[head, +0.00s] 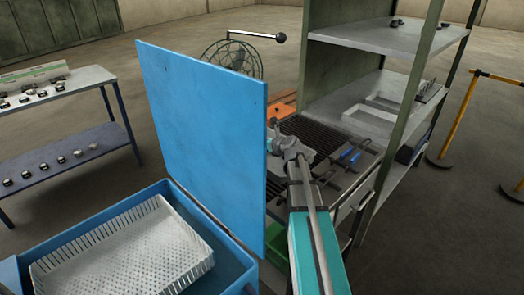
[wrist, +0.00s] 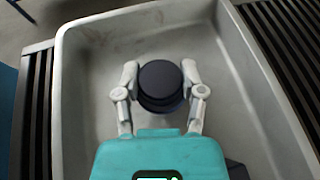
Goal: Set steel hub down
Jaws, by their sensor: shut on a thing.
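The steel hub (wrist: 160,82) is a dark, round, stepped piece seen from above in the wrist view. My gripper (wrist: 160,75) is shut on it, with one finger on each side. The hub is over the floor of a pale grey tray (wrist: 88,105) with scuffed walls. I cannot tell whether the hub touches the tray floor. In the head view my gripper (head: 290,149) is over the dark slatted grate, by the edge of the raised blue lid. The hub cannot be made out there.
Dark slats (wrist: 285,35) flank the tray. The blue lid (head: 205,130) stands upright left of my arm, on a blue tank with a white perforated basket (head: 120,250). Blue-handled tools (head: 350,156) lie right of my gripper. A green shelf post (head: 412,110) rises further right.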

